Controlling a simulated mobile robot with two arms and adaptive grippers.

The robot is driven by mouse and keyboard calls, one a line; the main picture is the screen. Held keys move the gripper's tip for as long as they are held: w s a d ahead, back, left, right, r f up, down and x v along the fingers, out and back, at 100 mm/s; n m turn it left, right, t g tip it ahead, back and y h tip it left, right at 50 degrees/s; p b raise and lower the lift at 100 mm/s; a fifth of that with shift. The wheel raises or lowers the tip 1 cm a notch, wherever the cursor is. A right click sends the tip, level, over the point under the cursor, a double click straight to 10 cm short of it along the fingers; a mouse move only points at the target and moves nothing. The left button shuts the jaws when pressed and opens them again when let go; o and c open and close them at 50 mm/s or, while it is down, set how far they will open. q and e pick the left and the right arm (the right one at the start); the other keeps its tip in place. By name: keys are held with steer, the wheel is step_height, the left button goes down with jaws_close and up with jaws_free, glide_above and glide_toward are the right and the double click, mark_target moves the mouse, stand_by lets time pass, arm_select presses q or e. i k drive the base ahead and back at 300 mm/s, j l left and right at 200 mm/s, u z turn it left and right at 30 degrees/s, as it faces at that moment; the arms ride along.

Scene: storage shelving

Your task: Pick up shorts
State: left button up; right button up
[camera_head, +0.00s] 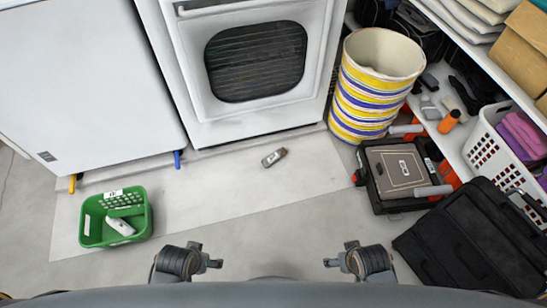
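I cannot make out any shorts for certain. Folded purple cloth (524,135) lies in a white perforated basket (487,150) at the right, but I cannot tell what garment it is. My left gripper (206,260) is at the bottom, left of centre, above the floor and apart from any object. My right gripper (338,260) is at the bottom, right of centre, also apart from any object. Nothing shows held in either one. Their fingers are too small and foreshortened to tell whether they are open.
A green basket (116,240) holds a white bottle. A small bottle (274,157) lies on the floor before a white oven-like appliance (200,70). A striped bin (362,95), toolbox (402,168), black case (475,240) and shelving crowd the right. The middle floor is mostly clear.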

mark_target(269, 160)
steer(key=i+j+z, duration=0.15)
steer(key=i+j, duration=0.65)
steer(key=j, duration=0.15)
